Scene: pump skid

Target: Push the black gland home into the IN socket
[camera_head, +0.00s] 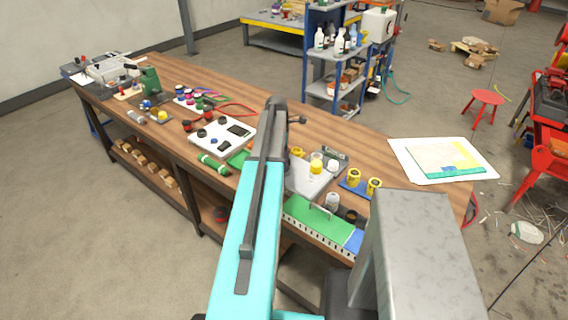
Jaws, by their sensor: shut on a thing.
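My teal and dark arm (258,200) reaches up across the middle of the bench and hides part of it. My gripper cannot be made out; the arm covers the area behind it. I cannot single out the black gland or an IN marking. A light grey block (308,181) lies just right of the arm, with a yellow-topped piece (316,167) and a white round piece (333,166) at its far side. A small dark round piece (351,216) is near the front edge.
A green tray (310,214) lies at the bench's front edge. A blue base with yellow rings (354,177) stands to its right. A white panel with dark parts (223,134) is left of the arm. A white sheet (443,160) lies far right. Bare wood (345,135) shows behind.

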